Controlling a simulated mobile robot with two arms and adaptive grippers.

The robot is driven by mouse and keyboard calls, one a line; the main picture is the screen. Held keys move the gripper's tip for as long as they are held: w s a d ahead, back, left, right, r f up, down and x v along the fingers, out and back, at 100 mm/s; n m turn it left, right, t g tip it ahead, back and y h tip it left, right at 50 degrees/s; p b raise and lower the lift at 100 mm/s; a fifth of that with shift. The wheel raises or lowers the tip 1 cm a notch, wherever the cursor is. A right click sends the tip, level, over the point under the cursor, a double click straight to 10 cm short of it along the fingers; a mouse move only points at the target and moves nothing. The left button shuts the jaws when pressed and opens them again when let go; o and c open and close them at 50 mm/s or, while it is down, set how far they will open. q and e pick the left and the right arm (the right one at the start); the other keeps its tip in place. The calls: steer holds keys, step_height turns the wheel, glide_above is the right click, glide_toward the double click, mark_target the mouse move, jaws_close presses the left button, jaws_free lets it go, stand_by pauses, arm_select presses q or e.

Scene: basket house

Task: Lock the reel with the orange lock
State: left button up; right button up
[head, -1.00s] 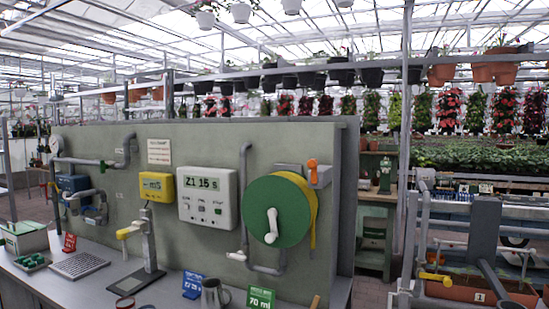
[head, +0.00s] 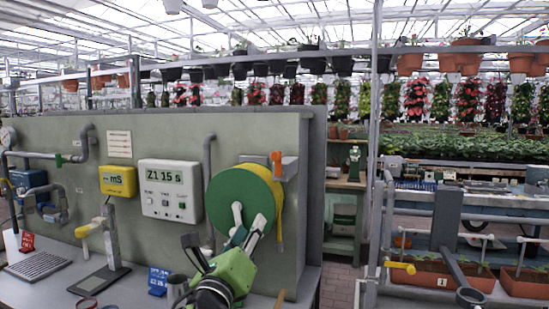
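The reel (head: 222,199) has a green round face, a yellow rim and a white crank handle (head: 237,213), and is mounted on the grey-green panel. The orange lock (head: 276,164) stands upright on a grey bracket (head: 288,171) at the reel's upper right. My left gripper (head: 258,222), green with grey fingers, is in front of the reel's lower part, close to the crank's lower end. I cannot tell whether it touches the crank or how far its fingers are apart. It is well below the lock. My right gripper is not in view.
A white meter box (head: 168,190) and a yellow meter (head: 117,181) are left of the reel. A blue sign (head: 158,280) and a metal jug (head: 177,288) stand on the bench below. A grey pipe (head: 208,180) runs beside the reel. Planters (head: 520,283) are at right.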

mark_target(275, 157)
arm_select(q)
step_height(275, 157, up, 9)
steer(key=d+m+t+h, duration=0.2)
steer(key=m, duration=0.4)
steer(key=p+x, duration=0.3)
steer(key=x, duration=1.1)
steer(key=shift+d+f+p, duration=0.1)
steer(key=shift+f+p, duration=0.05)
steer(key=shift+p, duration=0.2)
steer(key=shift+c, duration=0.3)
jaws_close()
